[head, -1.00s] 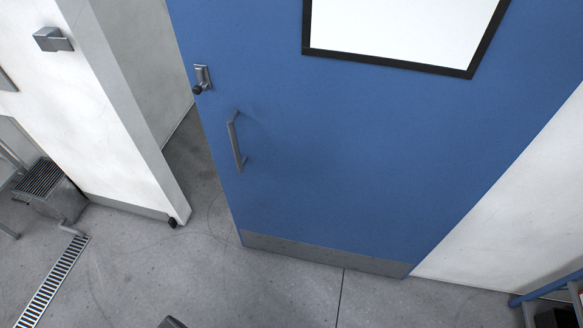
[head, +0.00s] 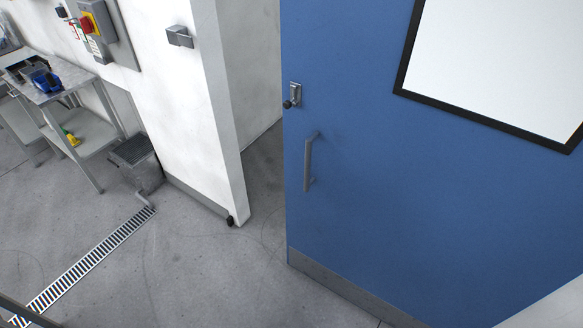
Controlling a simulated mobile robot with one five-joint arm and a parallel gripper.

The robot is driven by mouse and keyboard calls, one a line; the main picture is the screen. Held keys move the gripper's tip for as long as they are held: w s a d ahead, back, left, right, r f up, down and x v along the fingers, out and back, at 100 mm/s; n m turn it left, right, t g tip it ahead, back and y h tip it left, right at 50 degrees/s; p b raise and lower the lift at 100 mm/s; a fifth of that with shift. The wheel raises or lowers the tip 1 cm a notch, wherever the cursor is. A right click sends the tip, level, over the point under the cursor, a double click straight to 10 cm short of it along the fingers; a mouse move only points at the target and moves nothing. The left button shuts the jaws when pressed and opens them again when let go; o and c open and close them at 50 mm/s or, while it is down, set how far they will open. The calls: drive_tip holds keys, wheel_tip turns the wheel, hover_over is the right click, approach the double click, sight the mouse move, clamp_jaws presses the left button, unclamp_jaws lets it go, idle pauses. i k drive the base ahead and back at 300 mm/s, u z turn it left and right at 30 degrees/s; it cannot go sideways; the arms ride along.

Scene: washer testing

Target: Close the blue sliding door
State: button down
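The blue sliding door (head: 375,190) fills the right half of the head view. It has a grey vertical pull handle (head: 309,161) near its left edge and a metal latch (head: 293,95) with a dark knob above that. A white window with a black frame (head: 490,65) is at its upper right. The door stands open: a gap (head: 262,165) shows between its left edge and the end of the white wall (head: 222,110). My gripper is not in view, and nothing is seen touching the handle.
A grey catch block (head: 179,37) is on the white wall left of the gap. A black floor stop (head: 230,221) sits at the wall's foot. A metal table (head: 72,97), a grated box (head: 133,151) and a floor drain (head: 90,262) are at left. The floor before the door is clear.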

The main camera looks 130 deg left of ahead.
sight(432, 149)
drive_tip(key=u, duration=1.05)
drive_tip(key=k, duration=0.15)
drive_tip(key=u, duration=2.6)
drive_tip(key=k, duration=1.2)
drive_tip(key=u, duration=0.85)
drive_tip(key=i, duration=1.9)
drive_tip(key=u, duration=0.4)
